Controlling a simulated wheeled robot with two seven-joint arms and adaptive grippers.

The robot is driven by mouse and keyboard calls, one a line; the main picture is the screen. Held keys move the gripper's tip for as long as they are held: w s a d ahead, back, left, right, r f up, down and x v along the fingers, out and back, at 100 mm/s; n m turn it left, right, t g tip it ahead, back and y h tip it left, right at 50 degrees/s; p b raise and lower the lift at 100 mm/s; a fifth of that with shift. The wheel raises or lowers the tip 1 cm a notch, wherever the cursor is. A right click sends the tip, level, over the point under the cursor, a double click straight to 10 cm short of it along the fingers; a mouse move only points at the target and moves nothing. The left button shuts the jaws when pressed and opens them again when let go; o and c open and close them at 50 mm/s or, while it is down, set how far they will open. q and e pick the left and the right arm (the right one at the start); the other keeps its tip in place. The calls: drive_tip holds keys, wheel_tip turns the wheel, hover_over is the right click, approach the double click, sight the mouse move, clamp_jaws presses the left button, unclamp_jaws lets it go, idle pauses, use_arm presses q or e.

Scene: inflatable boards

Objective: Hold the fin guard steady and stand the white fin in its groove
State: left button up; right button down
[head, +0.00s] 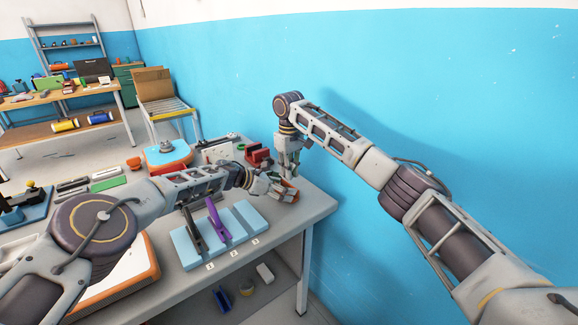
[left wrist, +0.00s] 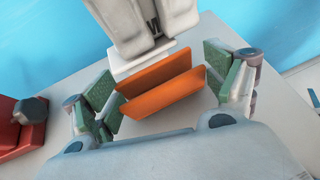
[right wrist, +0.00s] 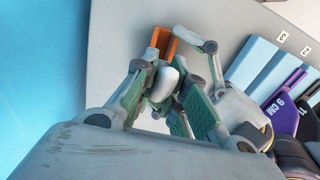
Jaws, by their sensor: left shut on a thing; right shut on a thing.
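The orange fin guard (left wrist: 160,90) is a channel with two walls, standing on the grey table. My left gripper (left wrist: 165,88) has its green pads at the guard's two ends. In the head view, the left gripper (head: 279,186) is at the table's right end. My right gripper (right wrist: 168,100) is shut on the white fin (right wrist: 166,80), mostly hidden between its pads; the guard (right wrist: 160,42) shows just beyond. In the head view the right gripper (head: 289,168) points down beside the left one. I cannot tell whether the fin sits in the groove.
A light blue rack (head: 246,214) with numbered slots holds a black fin (head: 193,228) and a purple fin (head: 217,220). Red blocks (head: 258,154) lie behind my grippers. A blue wall (head: 400,80) runs close along the table's right side.

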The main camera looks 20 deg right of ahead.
drive_tip(key=shift+f, duration=0.45)
drive_tip(key=shift+f, duration=1.55)
idle(2.6)
drive_tip(key=c, duration=1.4)
unclamp_jaws()
drive_tip(key=shift+o, duration=0.2)
drive_tip(key=shift+r, duration=0.15)
drive_tip(key=shift+r, duration=5.85)
use_arm(q)
drive_tip(key=o, duration=0.8)
